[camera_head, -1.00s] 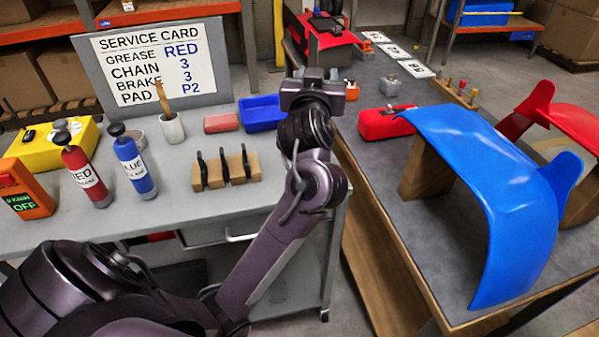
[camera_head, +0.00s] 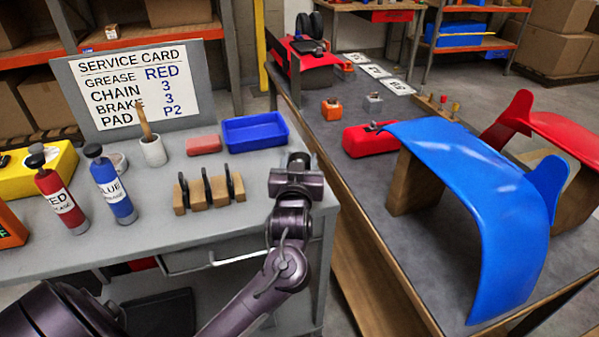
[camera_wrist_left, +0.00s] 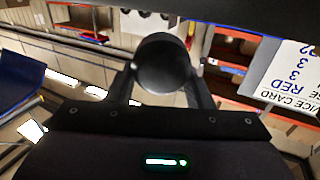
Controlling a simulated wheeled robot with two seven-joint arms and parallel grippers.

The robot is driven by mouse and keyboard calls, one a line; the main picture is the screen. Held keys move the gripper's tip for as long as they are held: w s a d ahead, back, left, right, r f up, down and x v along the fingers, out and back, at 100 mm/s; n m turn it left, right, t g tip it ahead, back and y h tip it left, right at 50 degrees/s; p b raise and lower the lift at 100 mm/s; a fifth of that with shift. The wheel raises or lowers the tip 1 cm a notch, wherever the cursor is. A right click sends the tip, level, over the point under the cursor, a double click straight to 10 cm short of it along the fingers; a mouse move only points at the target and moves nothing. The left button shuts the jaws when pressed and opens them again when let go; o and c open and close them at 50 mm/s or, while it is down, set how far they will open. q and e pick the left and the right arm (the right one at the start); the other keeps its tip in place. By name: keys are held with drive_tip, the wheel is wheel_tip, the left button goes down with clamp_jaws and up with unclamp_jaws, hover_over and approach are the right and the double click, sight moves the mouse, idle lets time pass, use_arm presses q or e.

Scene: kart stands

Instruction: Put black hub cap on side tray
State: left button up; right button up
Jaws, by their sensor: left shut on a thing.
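My left gripper (camera_head: 299,161) is at the right end of the grey bench, to the right of and nearer than the blue tray. In the left wrist view its fingers (camera_wrist_left: 163,75) are shut on a round black hub cap (camera_wrist_left: 163,62). The hub cap cannot be made out clearly in the head view. The blue tray (camera_head: 256,146) is shallow, looks empty, and sits at the back right of the bench. My right gripper is not in view.
A red block (camera_head: 203,145), a white cup with a brush (camera_head: 153,151) and two grease bottles (camera_head: 112,190) stand further left. The other table (camera_head: 360,185) holds a blue fender (camera_head: 480,170).

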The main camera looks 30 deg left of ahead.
use_arm(q)
wheel_tip(320, 180, down, 3)
drive_tip(key=shift+r, duration=0.1)
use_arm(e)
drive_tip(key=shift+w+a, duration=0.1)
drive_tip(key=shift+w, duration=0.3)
use_arm(q)
drive_tip(key=shift+f, duration=0.2)
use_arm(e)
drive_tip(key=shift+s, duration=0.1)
use_arm(q)
drive_tip(key=o, duration=1.1)
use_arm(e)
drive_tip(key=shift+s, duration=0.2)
